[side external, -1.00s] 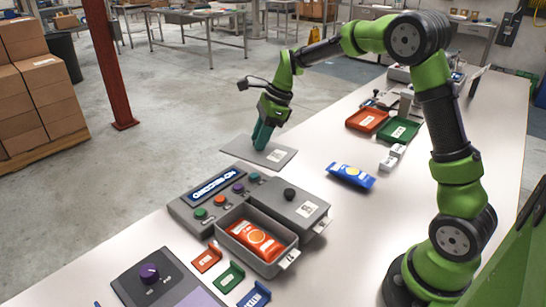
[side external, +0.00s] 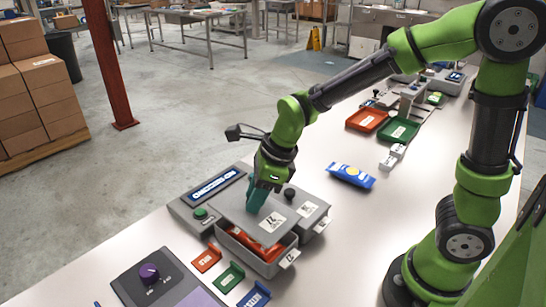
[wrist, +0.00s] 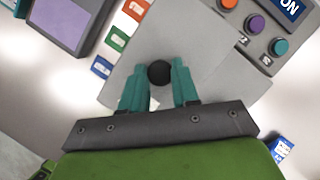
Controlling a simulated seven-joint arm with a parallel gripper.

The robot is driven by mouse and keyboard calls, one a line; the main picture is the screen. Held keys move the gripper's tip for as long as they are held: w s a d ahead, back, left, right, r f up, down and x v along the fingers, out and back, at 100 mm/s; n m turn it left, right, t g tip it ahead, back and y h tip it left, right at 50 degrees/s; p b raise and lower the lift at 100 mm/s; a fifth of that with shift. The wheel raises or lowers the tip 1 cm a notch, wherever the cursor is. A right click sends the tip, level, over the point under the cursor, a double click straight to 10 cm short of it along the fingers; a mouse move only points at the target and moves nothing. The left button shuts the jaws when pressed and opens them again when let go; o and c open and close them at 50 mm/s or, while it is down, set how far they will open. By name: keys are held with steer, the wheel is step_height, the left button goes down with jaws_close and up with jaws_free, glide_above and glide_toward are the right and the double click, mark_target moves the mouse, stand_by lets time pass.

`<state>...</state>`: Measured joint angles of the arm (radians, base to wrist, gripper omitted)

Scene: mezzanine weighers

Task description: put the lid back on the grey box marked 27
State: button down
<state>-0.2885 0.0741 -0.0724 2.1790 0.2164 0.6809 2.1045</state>
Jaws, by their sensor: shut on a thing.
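My gripper (side external: 257,199) is shut on the black knob (wrist: 160,73) of a flat grey lid (side external: 238,213). The teal fingers stand on both sides of the knob in the wrist view. The lid, with a white label near one corner, is over the open grey box (side external: 262,268) and seems a little above it, shifted toward the back. The box still shows along its front, with a red packet (side external: 238,246) inside. The number on the labels is too small to read. The lid (wrist: 215,65) hides the box's inside in the wrist view.
A second grey box (side external: 315,222), lidded with a black knob, stands right beside. A control panel (side external: 180,212) lies behind left, partly covered by the lid. Red, green and blue tabs (side external: 230,277) stand in front. A blue packet (side external: 350,175) lies right on clear table.

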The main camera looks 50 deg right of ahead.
steer(key=shift+f, duration=2.45)
steer(key=shift+f, duration=0.4)
stand_by(0.4)
steer(key=shift+c, duration=1.4)
jaws_free()
steer(key=shift+r, duration=3.5)
jaws_close()
